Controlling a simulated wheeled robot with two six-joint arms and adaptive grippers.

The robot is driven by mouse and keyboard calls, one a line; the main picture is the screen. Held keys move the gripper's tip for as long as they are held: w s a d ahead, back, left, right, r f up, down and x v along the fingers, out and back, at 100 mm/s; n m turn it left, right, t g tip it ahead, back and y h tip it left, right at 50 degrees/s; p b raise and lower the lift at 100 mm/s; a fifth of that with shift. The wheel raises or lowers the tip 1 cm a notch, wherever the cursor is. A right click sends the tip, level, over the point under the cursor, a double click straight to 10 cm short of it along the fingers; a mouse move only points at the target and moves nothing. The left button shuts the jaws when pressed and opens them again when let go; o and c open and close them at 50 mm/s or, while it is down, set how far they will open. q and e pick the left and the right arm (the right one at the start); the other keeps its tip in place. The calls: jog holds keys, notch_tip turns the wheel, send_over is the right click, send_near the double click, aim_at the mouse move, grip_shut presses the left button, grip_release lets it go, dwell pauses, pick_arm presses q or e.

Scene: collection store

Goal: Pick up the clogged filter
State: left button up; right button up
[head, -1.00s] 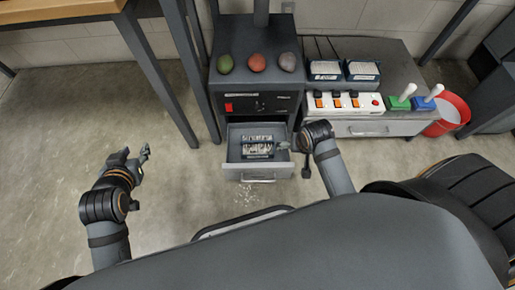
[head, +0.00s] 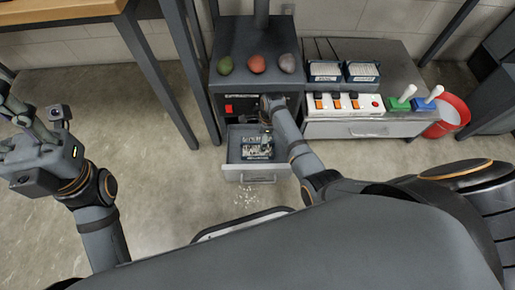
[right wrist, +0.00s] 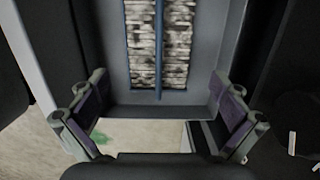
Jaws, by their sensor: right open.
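The clogged filter (head: 257,153) lies in the open drawer (head: 232,175) of the dark machine. It is pleated, pale and heavily stained with dark grime. In the right wrist view the filter (right wrist: 178,45) shows at the top centre, with a blue bar along it; its far end is cut off. My right gripper (head: 266,138) is above the drawer, over the back part of the filter. Its fingers (right wrist: 158,112) are spread and empty, with the filter beyond them. My left gripper (head: 32,112) is at the left edge, away from the machine, with its fingers apart and partly cut off.
Green, red and grey domes (head: 256,64) top the machine. On the bench to the right are two clean filters (head: 325,70), a white switch panel (head: 345,105) and green and blue levers (head: 400,102). A red bucket (head: 455,112) stands beyond. Pale debris (head: 245,195) lies on the floor.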

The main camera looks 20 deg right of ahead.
aim_at(258, 147)
jog(key=shift+a+f+b, duration=0.2)
jog(key=shift+f+b, duration=0.75)
jog(key=shift+f, duration=0.35)
jog(key=f+b, duration=0.2)
jog(key=a+f+b, duration=0.1)
jog(key=f+b, duration=0.1)
jog(key=f, duration=0.1)
jog(key=shift+f+b, duration=0.1)
jog(key=shift+b, duration=0.25)
jog(key=shift+r, duration=0.2)
jog(key=shift+c, duration=0.4)
jog(key=c, duration=0.9)
jog(key=shift+r, duration=0.1)
